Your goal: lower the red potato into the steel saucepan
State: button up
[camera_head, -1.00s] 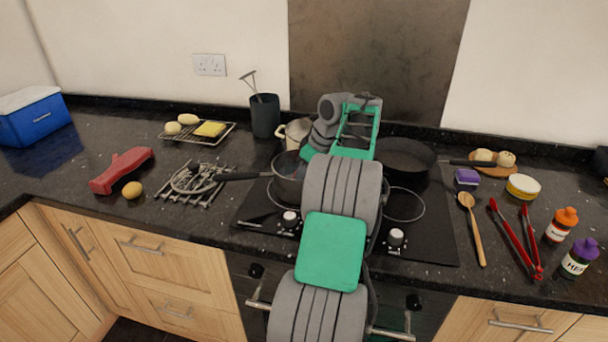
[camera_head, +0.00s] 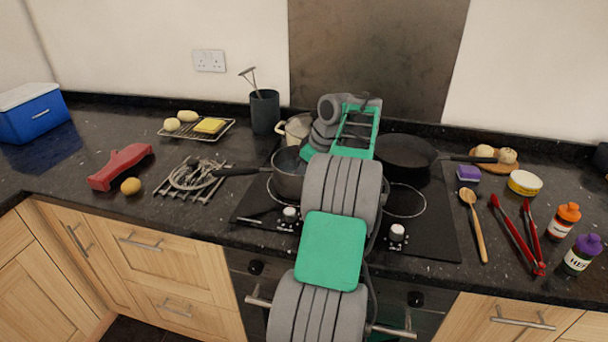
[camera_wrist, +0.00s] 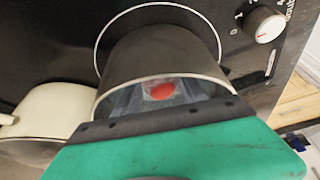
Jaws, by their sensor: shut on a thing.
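The steel saucepan (camera_head: 288,182) stands on the hob, its dark handle pointing left, partly hidden by my arm. In the wrist view the saucepan (camera_wrist: 165,52) is seen close up, and its rim runs behind the green edge of my gripper. The red potato (camera_wrist: 161,91) shows as a small red patch within the pan's opening; most of it is hidden. My gripper (camera_wrist: 160,101) is shut on the potato at the pan's mouth. Its fingertips are largely hidden, and I cannot tell whether the potato touches the pan's bottom. The potato is hidden in the head view.
A cream pot (camera_head: 296,128) stands close behind the saucepan; it is also at left in the wrist view (camera_wrist: 42,122). A frying pan (camera_head: 405,153) sits to the right.

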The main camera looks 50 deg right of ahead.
jog(key=shift+f, duration=0.15)
jog(key=o, duration=1.5)
